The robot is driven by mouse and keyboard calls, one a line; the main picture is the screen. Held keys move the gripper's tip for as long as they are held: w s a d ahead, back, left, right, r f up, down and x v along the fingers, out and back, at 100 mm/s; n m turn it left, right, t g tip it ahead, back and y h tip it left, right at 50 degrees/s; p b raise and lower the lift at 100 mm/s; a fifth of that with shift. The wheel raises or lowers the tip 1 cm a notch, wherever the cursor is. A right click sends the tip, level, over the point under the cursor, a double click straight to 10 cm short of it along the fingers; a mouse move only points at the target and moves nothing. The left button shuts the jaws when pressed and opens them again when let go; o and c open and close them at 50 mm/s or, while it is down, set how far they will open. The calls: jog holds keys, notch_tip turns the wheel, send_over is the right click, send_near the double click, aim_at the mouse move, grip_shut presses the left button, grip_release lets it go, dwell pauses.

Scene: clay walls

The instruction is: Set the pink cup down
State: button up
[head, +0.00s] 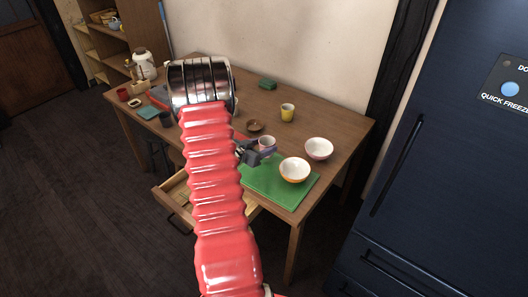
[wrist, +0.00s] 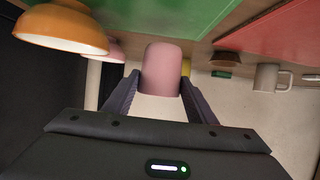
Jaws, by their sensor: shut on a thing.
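The pink cup (head: 267,142) shows just past my gripper (head: 254,152), over the back left part of the green mat (head: 262,184) in the head view. In the wrist view the picture is upside down, and the pink cup (wrist: 160,68) is between the two dark fingers of my gripper (wrist: 160,84). My gripper is shut on the cup. I cannot tell whether the cup's base touches the mat or hangs a little above it. My red arm hides part of the table left of the cup.
An orange bowl (head: 294,170) stands on the mat, right of the cup. A pink bowl (head: 318,148) is behind it, a brown bowl (head: 255,126) and a yellow cup (head: 287,113) farther back. A drawer (head: 176,196) stands open at the front. Bare tabletop (head: 335,124) lies back right.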

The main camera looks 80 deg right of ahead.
jog(key=shift+f, duration=1.8)
jog(key=shift+f, duration=0.15)
jog(key=o, duration=1.1)
jog(key=shift+o, duration=0.2)
jog(key=shift+w+a+r, duration=0.1)
jog(key=shift+r, duration=0.1)
jog(key=v, duration=1.1)
jog(key=shift+a+r, duration=0.25)
jog(key=shift+a, duration=0.05)
jog(key=shift+w, duration=0.25)
